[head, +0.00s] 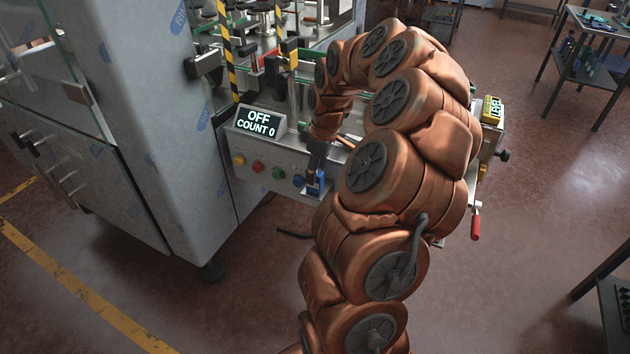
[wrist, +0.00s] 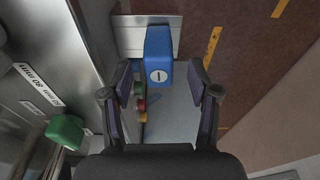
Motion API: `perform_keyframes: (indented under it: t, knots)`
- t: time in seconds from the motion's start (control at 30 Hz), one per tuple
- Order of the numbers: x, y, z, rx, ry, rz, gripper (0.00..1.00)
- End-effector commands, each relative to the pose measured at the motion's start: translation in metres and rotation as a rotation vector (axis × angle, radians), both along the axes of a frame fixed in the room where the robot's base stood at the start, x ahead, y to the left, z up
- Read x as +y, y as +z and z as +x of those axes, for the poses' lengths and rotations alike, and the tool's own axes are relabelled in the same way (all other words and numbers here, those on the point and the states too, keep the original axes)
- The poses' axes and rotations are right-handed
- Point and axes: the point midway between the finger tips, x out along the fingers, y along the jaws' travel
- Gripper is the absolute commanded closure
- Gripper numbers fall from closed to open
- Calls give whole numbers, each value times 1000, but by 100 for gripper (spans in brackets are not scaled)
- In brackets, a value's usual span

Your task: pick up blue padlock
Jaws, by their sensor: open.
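The blue padlock (wrist: 160,58) is in the wrist view, at upper middle, with a round white mark on its face. It also shows small in the head view (head: 316,186), on the front of the control panel at the blue button's right. My gripper (wrist: 159,76) is open, with its two dark fingers to the left and right of the padlock and visible gaps on both sides. In the head view my gripper (head: 317,165) is just above the padlock and partly covers it. How the padlock is attached cannot be made out.
The control panel (head: 240,170) has a display (head: 256,123) reading OFF, COUNT 0, and yellow, red, green and blue buttons. A large grey cabinet (head: 150,110) stands left of it. A green knob (wrist: 65,130) is at lower left in the wrist view. Open floor lies in front.

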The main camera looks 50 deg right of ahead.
Motion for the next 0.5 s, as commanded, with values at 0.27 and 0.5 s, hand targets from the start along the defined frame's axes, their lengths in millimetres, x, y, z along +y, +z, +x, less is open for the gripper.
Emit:
perform_keyframes:
  t: [0.27,0.5]
  knots:
    - [0,-21,3,5,-1,4,40]
    - [1,-47,7,4,1,2,40]
